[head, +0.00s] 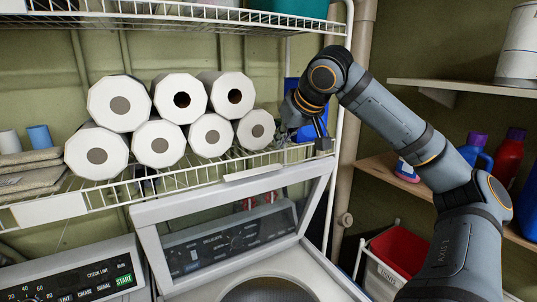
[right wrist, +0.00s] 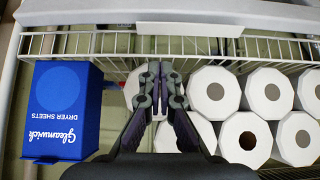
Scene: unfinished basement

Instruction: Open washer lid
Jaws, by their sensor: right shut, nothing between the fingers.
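The washer lid (head: 215,205) is up, tilted back against the front of the wire shelf, with a dark window in it. The washer's round tub opening (head: 270,290) shows below it, cut off by the bottom edge. My right gripper (head: 322,143) is shut and empty, behind and above the lid's upper right corner, at the shelf. In the right wrist view, its closed fingers (right wrist: 160,75) point toward the wire shelf edge, and a pale edge, probably the lid (right wrist: 270,14), crosses the top. My left gripper is out of view.
Several paper rolls (head: 160,143) are stacked on the wire shelf (head: 180,178) left of my right gripper. A blue dryer sheets box (right wrist: 58,110) stands close by. A second machine's panel (head: 75,280) is lower left; a red bin (head: 400,250) and side shelves are right.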

